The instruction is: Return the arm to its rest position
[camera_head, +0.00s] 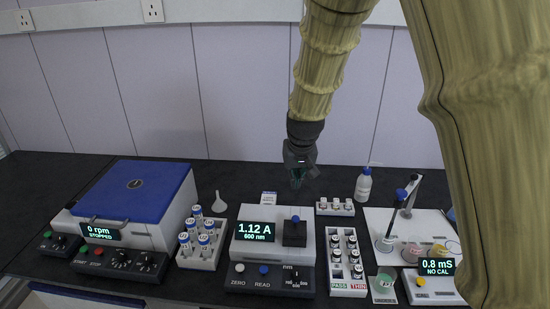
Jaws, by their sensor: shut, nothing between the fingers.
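My arm shows as tan, bamboo-textured links that come down from the top of the head view. My gripper (298,178) hangs from it, dark grey, pointing down. It is shut and empty. It is in front of the wall's lower edge and appears above the bench, behind and above the spectrophotometer (258,274), whose display reads 1.12 A at 600 nm. It looks clear of the devices, though its exact height is hard to tell. A large near link of my arm covers the right side of the view.
A blue-lidded centrifuge (137,188) reads 0 rpm, stopped. A rack of capped tubes (202,248), a pass/thin vial rack (346,270), a small vial rack (335,208), a wash bottle (363,187) and a conductivity meter (432,288) with cups stand on the black bench. Some bare bench shows behind the spectrophotometer.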

